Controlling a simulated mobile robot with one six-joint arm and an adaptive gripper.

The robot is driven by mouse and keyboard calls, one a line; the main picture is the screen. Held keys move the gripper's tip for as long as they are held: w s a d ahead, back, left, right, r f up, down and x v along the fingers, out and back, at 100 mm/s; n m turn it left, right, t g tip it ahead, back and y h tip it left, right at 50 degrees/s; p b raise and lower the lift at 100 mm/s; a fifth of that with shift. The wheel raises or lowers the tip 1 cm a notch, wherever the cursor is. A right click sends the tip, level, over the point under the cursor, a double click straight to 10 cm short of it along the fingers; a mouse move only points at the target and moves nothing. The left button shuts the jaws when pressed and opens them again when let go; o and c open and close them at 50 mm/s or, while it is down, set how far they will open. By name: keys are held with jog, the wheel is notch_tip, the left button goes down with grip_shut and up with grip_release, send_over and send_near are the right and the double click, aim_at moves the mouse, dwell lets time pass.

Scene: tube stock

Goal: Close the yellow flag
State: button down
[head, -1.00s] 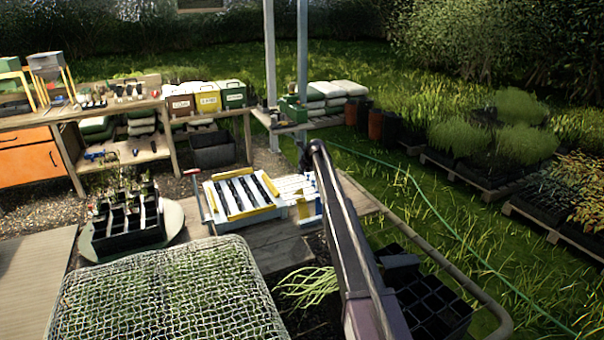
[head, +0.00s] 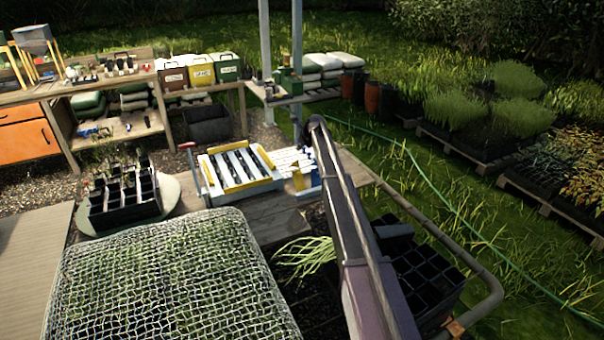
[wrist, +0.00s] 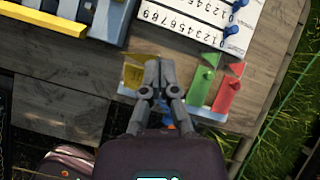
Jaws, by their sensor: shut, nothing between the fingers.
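The yellow flag (wrist: 135,70) stands in a pale rack (wrist: 130,92) in the wrist view, at the left end of its row. My gripper (wrist: 158,66) is shut and empty, its fingers just right of the yellow flag and overlapping its right side in the picture; I cannot tell whether they touch. A green flag (wrist: 202,88) and a red flag (wrist: 228,92) stand to the right of the fingers. In the head view the yellow flag (head: 298,179) shows small beside my arm, which hides the fingers and the other flags.
A white number board (wrist: 190,22) with blue pegs lies beyond the flags. A tray with yellow bars (head: 240,188) stands to the left on the wooden table (head: 250,218). A mesh-covered bed (head: 165,280) and black cell trays (head: 430,275) are nearer. Grass lies past the right edge.

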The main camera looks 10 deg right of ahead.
jog(key=s+d+n+b, duration=0.1)
jog(key=s+n, duration=0.6)
jog(key=s, duration=0.1)
jog(key=s+d+n+t+b, duration=0.1)
jog(key=s+d+n, duration=0.1)
jog(key=s+n, duration=0.4)
jog(key=shift+s+d+f+n+t, duration=0.3)
jog(key=shift+s+f+n, duration=0.15)
jog(key=shift+s, duration=0.5)
jog(key=shift+a+f, duration=0.1)
jog(key=b, duration=0.8)
send_near(300, 180)
jog(key=shift+w+a+f+b, duration=0.2)
jog(key=shift+w+a+f, duration=0.15)
jog(key=shift+w, duration=0.25)
jog(key=shift+w+a+f+b, duration=0.2)
jog(key=shift+w+a, duration=0.15)
jog(key=shift+w, duration=0.25)
jog(key=shift+w+a+f+b, duration=0.15)
jog(key=shift+w+a+f, duration=0.2)
jog(key=shift+w, duration=0.25)
jog(key=shift+a, duration=0.1)
